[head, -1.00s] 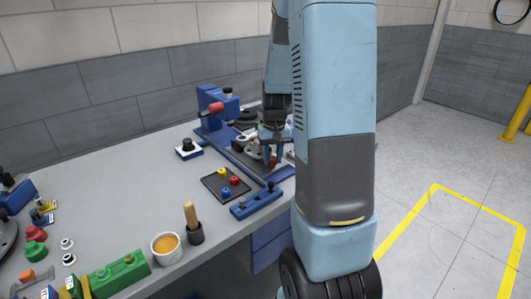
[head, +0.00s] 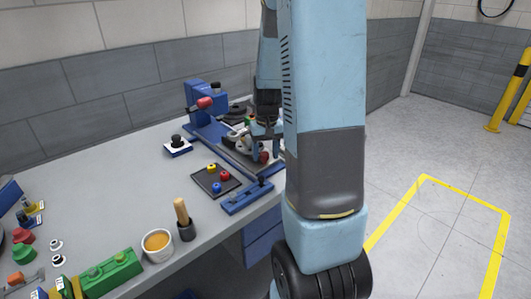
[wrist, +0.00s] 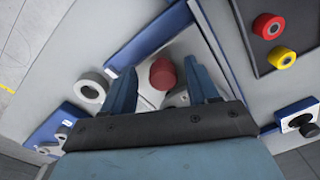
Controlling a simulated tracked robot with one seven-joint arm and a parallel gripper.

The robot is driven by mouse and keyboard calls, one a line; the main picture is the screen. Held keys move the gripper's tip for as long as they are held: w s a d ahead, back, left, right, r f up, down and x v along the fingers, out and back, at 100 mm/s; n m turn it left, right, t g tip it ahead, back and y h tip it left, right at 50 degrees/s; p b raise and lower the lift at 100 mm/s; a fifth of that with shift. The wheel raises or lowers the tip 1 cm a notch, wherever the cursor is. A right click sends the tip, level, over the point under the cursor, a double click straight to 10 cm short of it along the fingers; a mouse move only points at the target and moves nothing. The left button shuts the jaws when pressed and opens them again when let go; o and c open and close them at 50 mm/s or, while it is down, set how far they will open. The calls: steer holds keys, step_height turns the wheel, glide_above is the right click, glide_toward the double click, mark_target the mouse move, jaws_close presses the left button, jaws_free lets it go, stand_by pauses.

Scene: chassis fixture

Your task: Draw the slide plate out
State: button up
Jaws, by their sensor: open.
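The blue chassis fixture (head: 215,143) lies on the bench, partly hidden behind my arm. A light metal plate (wrist: 196,42), which looks like the slide plate, sits in its blue frame. A dark red knob (wrist: 163,73) stands at the plate in the wrist view; it also shows in the head view (head: 264,157). My gripper (wrist: 165,90) is open, with one blue finger on each side of the knob and visible gaps. In the head view my gripper (head: 266,148) is over the fixture, its fingertips hard to make out.
A black tray (head: 205,186) with red, yellow and blue knobs lies left of the fixture. A blue bar (head: 247,197) lies at the bench's front edge. A red-handled blue clamp (head: 196,97) stands at the back.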

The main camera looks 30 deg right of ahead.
step_height(320, 180, up, 14)
steer(key=shift+d+f, duration=0.15)
steer(key=shift+d, duration=0.05)
stand_by(0.4)
stand_by(0.5)
steer(key=s+a+r+n+t, duration=0.1)
steer(key=s+a+r+t, duration=0.1)
steer(key=s+a+r, duration=0.2)
steer(key=s+a+r+n+t, duration=0.2)
steer(key=s+a+r+t, duration=0.1)
steer(key=s+a, duration=0.8)
steer(key=s+r, duration=0.1)
steer(key=s, duration=0.2)
steer(key=shift+s+r+t, duration=0.25)
steer(key=shift+s+t, duration=0.05)
steer(key=shift+w, duration=0.1)
stand_by(1.4)
